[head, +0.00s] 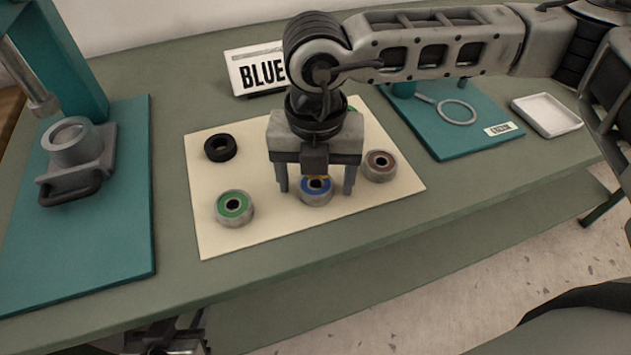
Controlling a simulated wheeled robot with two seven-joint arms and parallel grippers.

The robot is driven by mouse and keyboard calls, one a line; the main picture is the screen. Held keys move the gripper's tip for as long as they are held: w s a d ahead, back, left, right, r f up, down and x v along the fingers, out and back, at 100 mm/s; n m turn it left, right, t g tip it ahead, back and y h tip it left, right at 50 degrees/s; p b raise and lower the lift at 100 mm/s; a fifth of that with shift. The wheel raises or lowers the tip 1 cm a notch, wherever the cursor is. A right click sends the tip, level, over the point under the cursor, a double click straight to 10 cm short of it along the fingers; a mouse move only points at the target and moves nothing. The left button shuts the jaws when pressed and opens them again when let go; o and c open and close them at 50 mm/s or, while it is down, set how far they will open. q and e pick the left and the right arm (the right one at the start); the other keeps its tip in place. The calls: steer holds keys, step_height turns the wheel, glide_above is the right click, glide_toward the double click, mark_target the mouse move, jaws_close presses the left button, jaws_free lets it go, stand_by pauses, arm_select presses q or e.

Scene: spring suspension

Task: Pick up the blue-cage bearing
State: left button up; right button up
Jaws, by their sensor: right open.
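The blue-cage bearing (316,196) is a grey steel ring with a blue face and a dark bore, lying flat on the cream mat (280,228). My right gripper (316,190) is open above the mat, pointing down. One finger shows on each side of the bearing, with gaps between, and the gripper body hides its far edge. I cannot tell how low the fingertips are. What looks like part of my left gripper (168,340) shows at the bottom edge, below the table front; its fingers are hidden.
A green-faced bearing (234,208) is left of the blue one, a brown-faced bearing (379,166) right. A black ring (220,147) lies farther back. A sign (246,73) reads BLUE. A press (75,145) stands left; a teal board (450,140) and white tray (547,115) are right.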

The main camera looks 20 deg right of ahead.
steer(key=c, duration=1.2)
steer(key=shift+r, duration=0.1)
